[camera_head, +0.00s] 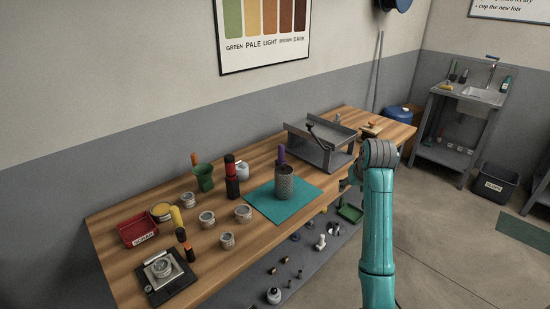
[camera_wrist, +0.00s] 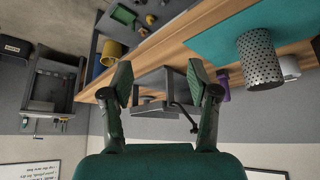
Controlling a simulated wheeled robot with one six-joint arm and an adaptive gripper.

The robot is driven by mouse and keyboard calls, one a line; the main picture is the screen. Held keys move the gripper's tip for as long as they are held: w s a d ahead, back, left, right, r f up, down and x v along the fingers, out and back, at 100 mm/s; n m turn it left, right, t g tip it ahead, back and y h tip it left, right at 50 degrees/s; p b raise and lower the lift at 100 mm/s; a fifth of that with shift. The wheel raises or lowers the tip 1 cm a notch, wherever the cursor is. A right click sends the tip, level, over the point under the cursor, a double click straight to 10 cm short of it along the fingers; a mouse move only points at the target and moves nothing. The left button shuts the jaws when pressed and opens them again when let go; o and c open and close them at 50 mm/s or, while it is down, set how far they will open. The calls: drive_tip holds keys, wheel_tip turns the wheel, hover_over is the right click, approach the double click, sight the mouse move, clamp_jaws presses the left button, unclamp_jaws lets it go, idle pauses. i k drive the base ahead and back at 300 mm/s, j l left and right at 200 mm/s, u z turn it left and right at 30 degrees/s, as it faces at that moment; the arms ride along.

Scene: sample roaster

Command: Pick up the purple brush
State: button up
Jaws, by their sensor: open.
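The purple brush (camera_head: 281,153) shows in the head view as a purple upright shape just behind a perforated metal cylinder (camera_head: 285,184), which hides its lower part. In the wrist view the purple brush (camera_wrist: 223,86) shows to the right of my fingers, between them and the perforated cylinder (camera_wrist: 260,60). The wrist picture is turned over, with the bench at the top. My gripper (camera_wrist: 160,82) is open and empty, apart from the brush. In the head view my arm's end is right of the cylinder, near the bench's front edge, and its fingers are mostly hidden.
A teal mat (camera_head: 262,202) lies under the cylinder. A grey metal tray with a lever (camera_head: 322,150) stands right of it on the wooden bench. Red and black bottles (camera_head: 232,180), a green cup (camera_head: 204,177) and several tins crowd the left. A lower shelf holds small items.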

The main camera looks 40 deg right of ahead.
sight(281, 147)
drive_tip(key=i, duration=1.25)
